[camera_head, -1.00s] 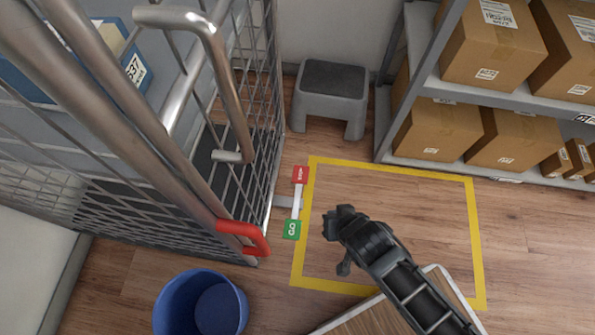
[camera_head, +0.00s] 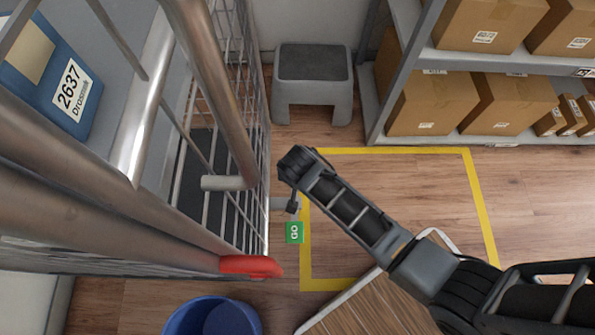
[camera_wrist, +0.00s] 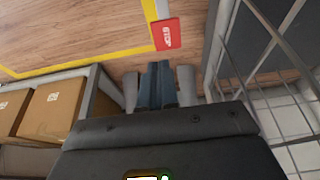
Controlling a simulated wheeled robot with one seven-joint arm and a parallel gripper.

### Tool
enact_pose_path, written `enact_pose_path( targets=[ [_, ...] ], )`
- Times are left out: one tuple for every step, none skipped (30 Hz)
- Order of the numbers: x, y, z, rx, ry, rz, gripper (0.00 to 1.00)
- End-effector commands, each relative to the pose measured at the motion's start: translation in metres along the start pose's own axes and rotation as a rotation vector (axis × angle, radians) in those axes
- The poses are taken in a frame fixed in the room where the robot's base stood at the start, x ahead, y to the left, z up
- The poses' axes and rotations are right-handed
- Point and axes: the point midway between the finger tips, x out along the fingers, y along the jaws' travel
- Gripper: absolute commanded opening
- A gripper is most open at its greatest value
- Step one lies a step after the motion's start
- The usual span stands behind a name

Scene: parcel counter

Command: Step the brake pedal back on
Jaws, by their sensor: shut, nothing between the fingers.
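The pedal is a bar at the foot of the wire roll cage (camera_head: 240,130), with a green GO pad (camera_head: 294,233) at its near end. Its red pad (camera_wrist: 167,34) shows in the wrist view, beyond my fingertips and apart from them in the picture. In the head view my wrist hides the red pad. My gripper (camera_head: 292,208) hangs beside the cage, above the pedal bar. Its fingers (camera_wrist: 160,84) are together and empty. I cannot tell how high they are above the pedal.
A red handle (camera_head: 250,265) sticks out from the cage's lower corner. A blue bin (camera_head: 212,318) stands in front. A grey step stool (camera_head: 312,80) and shelving with cartons (camera_head: 512,103) stand behind. Yellow tape (camera_head: 482,205) outlines mostly clear floor, with a wooden panel (camera_head: 365,305) at its near edge.

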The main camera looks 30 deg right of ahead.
Motion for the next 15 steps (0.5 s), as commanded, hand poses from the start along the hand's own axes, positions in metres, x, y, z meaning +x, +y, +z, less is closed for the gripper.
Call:
enact_pose_path(
  targets=[
    [0.003,0.0,0.0,0.0,0.0,0.0,0.0],
    [0.006,0.0,0.0,0.0,0.0,0.0,0.0],
    [0.01,0.0,0.001,0.0,0.0,0.0,0.0],
    [0.014,0.0,0.001,0.0,0.0,0.0,0.0],
    [0.018,0.0,0.001,0.0,0.0,0.0,0.0],
    [0.025,0.0,0.001,0.0,0.0,0.0,0.0],
    [0.03,0.0,0.001,0.0,0.0,0.0,0.0],
    [0.036,0.0,0.001,0.0,0.0,0.0,0.0],
    [0.044,0.0,0.002,0.0,0.0,0.0,0.0],
    [0.051,0.0,0.002,0.0,-0.001,0.001,0.0],
    [0.057,0.0,0.002,0.0,-0.001,0.0,0.0],
    [0.065,-0.001,0.001,0.0,0.0,0.0,0.0],
    [0.071,0.0,0.002,0.0,0.0,0.0,0.0],
    [0.077,0.0,0.002,0.0,-0.001,0.001,0.0],
    [0.085,0.0,0.002,0.0,0.0,0.0,0.0]
  ],
)
